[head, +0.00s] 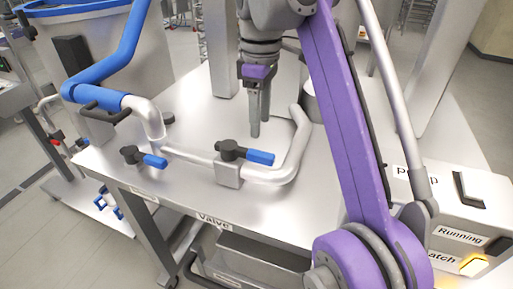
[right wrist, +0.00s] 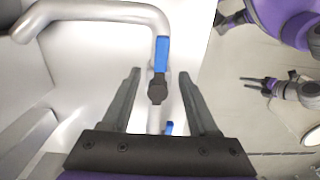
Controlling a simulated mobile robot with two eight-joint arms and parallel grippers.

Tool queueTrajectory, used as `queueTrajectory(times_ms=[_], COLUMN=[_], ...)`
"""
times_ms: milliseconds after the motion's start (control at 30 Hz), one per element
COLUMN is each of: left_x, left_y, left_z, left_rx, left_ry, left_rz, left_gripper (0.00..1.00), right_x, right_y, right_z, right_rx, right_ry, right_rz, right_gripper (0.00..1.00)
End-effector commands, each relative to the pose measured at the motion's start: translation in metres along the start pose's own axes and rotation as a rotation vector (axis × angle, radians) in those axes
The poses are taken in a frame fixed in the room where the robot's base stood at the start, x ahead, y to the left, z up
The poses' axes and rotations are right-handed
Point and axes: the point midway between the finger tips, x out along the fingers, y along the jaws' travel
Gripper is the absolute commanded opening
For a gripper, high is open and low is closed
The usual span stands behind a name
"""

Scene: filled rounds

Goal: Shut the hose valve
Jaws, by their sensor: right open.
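A bent silver pipe (head: 192,154) on the steel table carries a valve with a blue handle (head: 262,157) and a dark hub. This handle lies roughly along the pipe. Another valve with a blue handle (head: 154,161) sits to the left, near the blue hose (head: 125,50). My right gripper (head: 254,130) points down just behind the right valve. In the right wrist view its open fingers (right wrist: 161,72) appear on both sides of the dark hub (right wrist: 157,91), with the blue handle (right wrist: 162,54) pointing away. Contact cannot be told. My left gripper (right wrist: 252,83) shows small there.
A "Valve" label (head: 211,219) is on the table's front edge. A grey control box (head: 460,205) with a lit yellow button (head: 473,265) stands at the right. A steel tank (head: 75,40) is at the back left. A steel post (head: 220,50) rises behind the pipe.

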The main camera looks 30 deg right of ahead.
Motion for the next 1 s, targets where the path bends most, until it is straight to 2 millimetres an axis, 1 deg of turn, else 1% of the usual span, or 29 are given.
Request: queueTrajectory(times_ms=[33, 100, 300, 400, 600, 833, 867, 1000], left_x=[0.009, 0.015, 0.026, 0.029, 0.030, 0.030, 0.030, 0.030], left_y=[0.000, 0.000, 0.000, 0.000, 0.000, 0.000, 0.000, 0.000], left_z=[0.010, 0.015, 0.025, 0.027, 0.029, 0.029, 0.029, 0.029], left_rx=[0.000, 0.000, 0.000, 0.000, 0.000, 0.000, 0.000, 0.000], left_ry=[-0.008, -0.012, -0.020, -0.021, -0.022, -0.022, -0.022, -0.022], left_rz=[0.000, 0.000, 0.000, 0.000, 0.000, 0.000, 0.000, 0.000], left_gripper=[0.50, 0.50, 0.50, 0.50, 0.50, 0.50, 0.50, 0.50], right_x=[0.017, 0.031, 0.065, 0.076, 0.087, 0.087, 0.087, 0.087], right_y=[-0.001, -0.001, -0.001, 0.000, 0.000, 0.000, 0.000, 0.000], right_z=[0.001, 0.001, 0.000, 0.000, 0.000, 0.000, 0.000, 0.000], right_rx=[0.000, 0.000, 0.001, 0.001, 0.001, 0.001, 0.001, 0.001], right_ry=[-0.003, -0.003, -0.001, 0.000, 0.001, 0.001, 0.001, 0.001], right_rz=[-0.003, -0.002, 0.000, 0.000, 0.000, 0.001, 0.001, 0.000], right_gripper=[0.60, 0.60, 0.60, 0.60, 0.60, 0.60, 0.58, 0.33])
